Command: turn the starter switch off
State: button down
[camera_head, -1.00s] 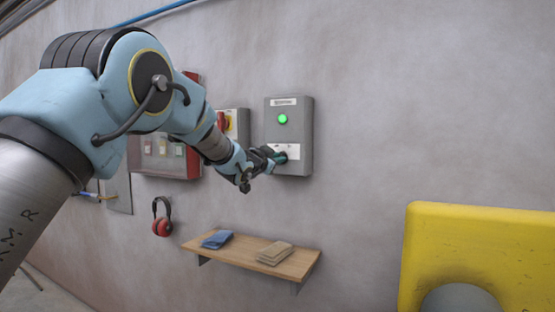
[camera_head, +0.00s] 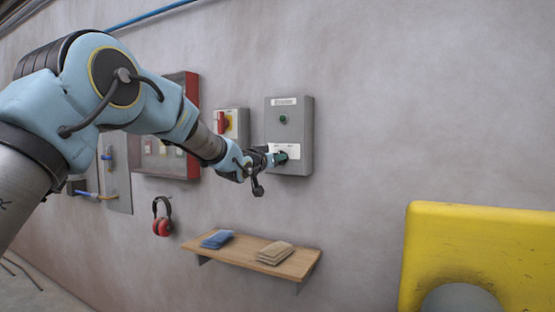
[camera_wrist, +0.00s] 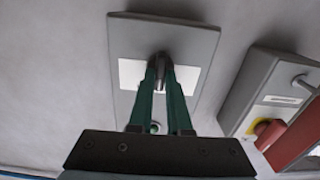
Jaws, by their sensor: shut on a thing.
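The starter box (camera_head: 304,133) is a grey box on the wall with a label at its top. Its round green lamp (camera_head: 283,119) is dark. The starter switch (camera_wrist: 159,64) is a small dark knob on a white plate (camera_wrist: 128,72) on the box's lower half. My gripper (camera_head: 282,158) is at that plate, its green fingers shut on the switch. In the wrist view the fingers (camera_wrist: 161,75) hide most of the knob, and its exact angle is hard to tell.
Left of the starter box is a grey box with a red rotary handle (camera_head: 221,122). A red-framed cabinet (camera_head: 191,130) is further left. A wooden shelf (camera_head: 300,263) with folded cloths is below, beside red ear defenders (camera_head: 162,226). A yellow panel (camera_head: 480,235) stands at right.

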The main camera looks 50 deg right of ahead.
jog(key=n+b, duration=0.1)
jog(key=n, duration=0.4)
jog(key=shift+w+n, duration=0.15)
jog(key=shift+n, duration=0.15)
dwell(0.4)
jog(key=c, duration=0.9)
grip_release()
jog(key=shift+o, duration=0.2)
jog(key=shift+a, duration=0.1)
jog(key=b+v, duration=0.3)
jog(key=v, duration=0.7)
jog(key=shift+a, duration=0.35)
